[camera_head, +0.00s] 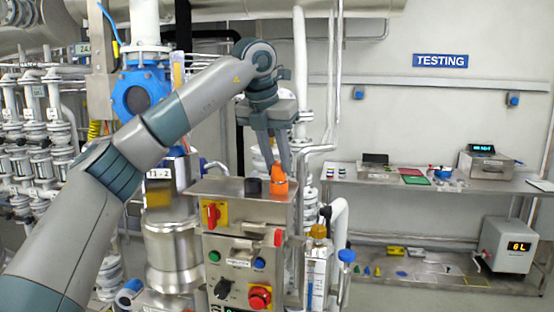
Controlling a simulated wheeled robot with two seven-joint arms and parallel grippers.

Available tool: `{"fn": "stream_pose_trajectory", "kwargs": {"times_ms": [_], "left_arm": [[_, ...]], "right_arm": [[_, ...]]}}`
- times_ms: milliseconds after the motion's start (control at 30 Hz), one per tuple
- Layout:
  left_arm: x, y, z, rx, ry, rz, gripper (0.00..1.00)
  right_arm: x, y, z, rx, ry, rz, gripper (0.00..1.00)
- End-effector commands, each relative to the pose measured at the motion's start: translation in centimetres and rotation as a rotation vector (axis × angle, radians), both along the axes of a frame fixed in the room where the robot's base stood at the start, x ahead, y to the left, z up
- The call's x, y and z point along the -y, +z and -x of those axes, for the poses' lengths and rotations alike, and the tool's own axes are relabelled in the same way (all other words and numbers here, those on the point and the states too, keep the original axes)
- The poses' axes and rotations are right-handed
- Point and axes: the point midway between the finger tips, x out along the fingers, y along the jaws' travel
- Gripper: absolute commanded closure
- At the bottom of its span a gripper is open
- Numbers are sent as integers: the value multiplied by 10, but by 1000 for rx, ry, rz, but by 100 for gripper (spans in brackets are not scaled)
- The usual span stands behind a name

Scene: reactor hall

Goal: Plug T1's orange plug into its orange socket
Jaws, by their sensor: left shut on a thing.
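The orange plug (279,184) is upright at the top right of a steel control box (225,187). My left gripper (279,164) reaches down from above and is shut on the plug's upper end. The plug's lower end meets the box top in the picture; I cannot tell whether it is seated, resting or just above. No separate orange socket can be made out; the plug and box edge may hide it. My right gripper is not in view.
A dark cylindrical piece (253,187) stands on the box just left of the plug. The box front has a red switch (211,213) and a red knob (259,298). Pipes stand close on the right. A steel bench (440,184) with several items is farther right.

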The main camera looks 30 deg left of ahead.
Motion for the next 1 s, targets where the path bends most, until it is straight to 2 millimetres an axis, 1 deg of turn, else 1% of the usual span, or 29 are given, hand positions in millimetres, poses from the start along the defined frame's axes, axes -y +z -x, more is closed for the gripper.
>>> {"fn": "stream_pose_trajectory", "kwargs": {"times_ms": [233, 267, 300, 333, 367, 767, 867, 1000], "left_arm": [[0, -2, 0, -2, 0, 0, 98], [0, -2, 0, -2, 0, 0, 73], [0, -2, 0, -2, 0, 0, 63], [0, -2, 0, -2, 0, 0, 56], [0, -2, 0, -2, 0, 0, 53], [0, 1, 1, 0, 0, 0, 53], [0, 7, 3, 1, 0, 1, 53], [0, 20, 9, 2, -1, 1, 53]], "right_arm": [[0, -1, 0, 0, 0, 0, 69], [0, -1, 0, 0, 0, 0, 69], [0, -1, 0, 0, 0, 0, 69], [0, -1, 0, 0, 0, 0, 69], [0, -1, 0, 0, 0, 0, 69], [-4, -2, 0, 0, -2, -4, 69], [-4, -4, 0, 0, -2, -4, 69], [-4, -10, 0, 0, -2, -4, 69]]}}
